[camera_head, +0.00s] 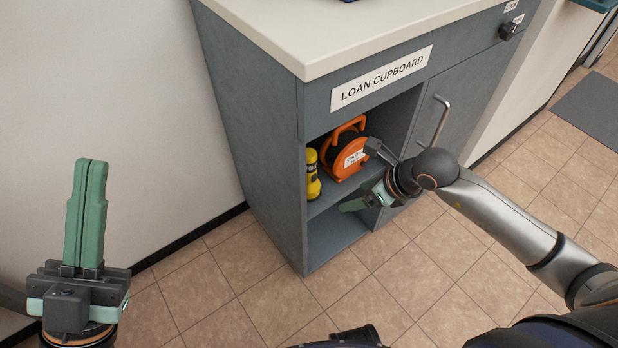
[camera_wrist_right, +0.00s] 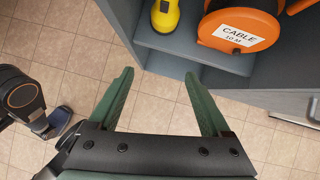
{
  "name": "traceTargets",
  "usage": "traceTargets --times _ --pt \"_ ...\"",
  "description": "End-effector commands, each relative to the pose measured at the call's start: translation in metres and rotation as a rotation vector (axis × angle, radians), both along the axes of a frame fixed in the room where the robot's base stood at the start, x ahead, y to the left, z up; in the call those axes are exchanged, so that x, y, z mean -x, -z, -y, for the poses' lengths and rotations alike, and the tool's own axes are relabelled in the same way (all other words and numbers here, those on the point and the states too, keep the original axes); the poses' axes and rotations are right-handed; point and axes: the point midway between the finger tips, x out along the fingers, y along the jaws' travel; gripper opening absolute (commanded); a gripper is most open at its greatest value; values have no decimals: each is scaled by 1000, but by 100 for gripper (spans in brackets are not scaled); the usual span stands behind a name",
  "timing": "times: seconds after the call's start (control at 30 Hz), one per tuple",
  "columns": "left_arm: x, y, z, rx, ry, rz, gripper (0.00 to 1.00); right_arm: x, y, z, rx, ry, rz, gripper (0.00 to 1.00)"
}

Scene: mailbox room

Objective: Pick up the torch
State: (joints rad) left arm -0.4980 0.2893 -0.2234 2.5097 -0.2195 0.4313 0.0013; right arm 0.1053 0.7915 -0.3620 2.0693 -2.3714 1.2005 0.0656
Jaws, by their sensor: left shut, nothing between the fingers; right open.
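The yellow torch (camera_head: 312,174) stands on the upper open shelf of the loan cupboard, at the left side; it also shows at the top of the right wrist view (camera_wrist_right: 165,14), partly cut off. My right gripper (camera_wrist_right: 160,85) is open and empty, outside the shelf front, with the torch beyond its fingertips and apart from them. In the head view the right gripper (camera_head: 357,176) is in front of the shelf, to the right of the torch. My left gripper (camera_head: 91,163) is shut and empty, pointing up at the far left, away from the cupboard.
An orange cable reel (camera_head: 346,156) stands right beside the torch on the same shelf (camera_head: 328,196). The cupboard's closed door with a metal handle (camera_head: 441,121) is to the right. The lower compartment (camera_head: 330,238) looks empty where visible. The tiled floor (camera_head: 250,275) in front is clear.

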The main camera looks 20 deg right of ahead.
Motion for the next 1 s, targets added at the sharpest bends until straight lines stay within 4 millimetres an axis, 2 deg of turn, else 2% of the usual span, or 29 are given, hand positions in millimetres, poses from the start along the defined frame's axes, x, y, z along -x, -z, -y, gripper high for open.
traceTargets --times 0.13,0.6,0.83,1.0 --pt "0 4 0 3 3 -3 0 -17 0 -5 13 5 9 82" --pt "-1 23 2 17 23 -18 0 -91 1 -52 9 3 6 82" --pt "-1 27 2 22 28 -23 0 -104 4 -60 10 2 4 82" --pt "-2 39 2 33 35 -32 0 -115 25 -67 10 3 3 82"
